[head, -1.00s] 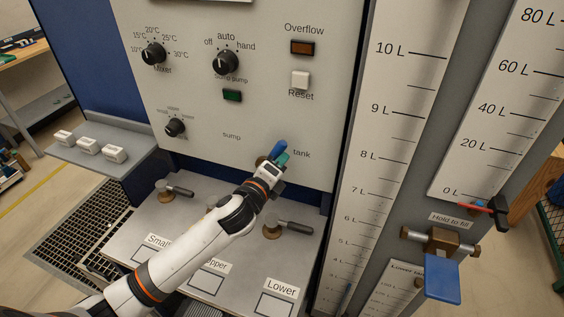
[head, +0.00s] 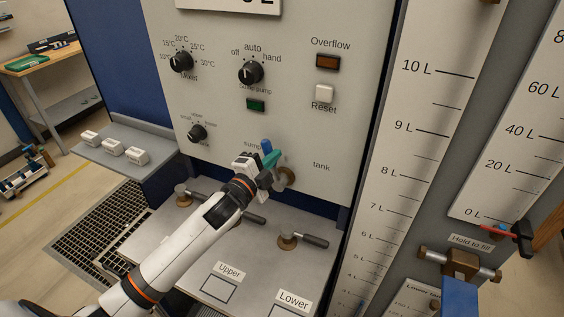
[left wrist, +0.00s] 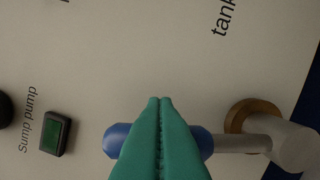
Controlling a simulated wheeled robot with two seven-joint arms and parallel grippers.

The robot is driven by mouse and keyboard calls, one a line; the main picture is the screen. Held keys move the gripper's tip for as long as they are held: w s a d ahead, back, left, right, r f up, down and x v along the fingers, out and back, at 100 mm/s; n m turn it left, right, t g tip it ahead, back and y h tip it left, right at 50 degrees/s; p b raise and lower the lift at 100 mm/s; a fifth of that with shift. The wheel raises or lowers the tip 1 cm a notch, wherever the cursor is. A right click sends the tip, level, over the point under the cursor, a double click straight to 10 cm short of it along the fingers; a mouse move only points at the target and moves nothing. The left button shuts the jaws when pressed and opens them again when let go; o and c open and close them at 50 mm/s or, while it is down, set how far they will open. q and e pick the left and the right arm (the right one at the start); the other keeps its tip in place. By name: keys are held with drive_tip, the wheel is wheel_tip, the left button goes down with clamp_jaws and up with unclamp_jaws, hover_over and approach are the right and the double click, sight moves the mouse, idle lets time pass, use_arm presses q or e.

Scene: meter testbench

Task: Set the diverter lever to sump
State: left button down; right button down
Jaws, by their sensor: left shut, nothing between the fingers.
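The diverter lever has a blue handle (head: 266,146) and a brass hub (head: 286,177) on the panel between the sump label (head: 252,144) and the tank label (head: 321,167). The handle points up and left from the hub, toward the sump label. My left gripper (head: 273,160) has its teal fingers shut and empty at the lever. In the left wrist view the shut fingers (left wrist: 160,100) cover the middle of the blue handle (left wrist: 117,140), with the brass hub (left wrist: 250,115) to the right. I cannot tell whether they touch it. My right gripper is not in view.
Several valves with dark handles, one at the right (head: 300,240), stand on the grey ledge below the panel. Knobs, the green sump pump lamp (head: 256,105) and the white reset button (head: 324,93) sit above. Level scales (head: 425,110) stand to the right.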

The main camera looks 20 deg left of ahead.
use_arm(q)
drive_tip(key=shift+a+f+n, duration=0.2)
drive_tip(key=shift+a+n, duration=0.45)
drive_tip(key=shift+n, duration=0.1)
drive_tip(key=shift+a+f+n, duration=0.15)
drive_tip(key=shift+a+n, duration=0.45)
drive_tip(key=shift+n, duration=0.15)
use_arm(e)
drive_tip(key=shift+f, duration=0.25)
use_arm(q)
drive_tip(key=shift+r, duration=0.1)
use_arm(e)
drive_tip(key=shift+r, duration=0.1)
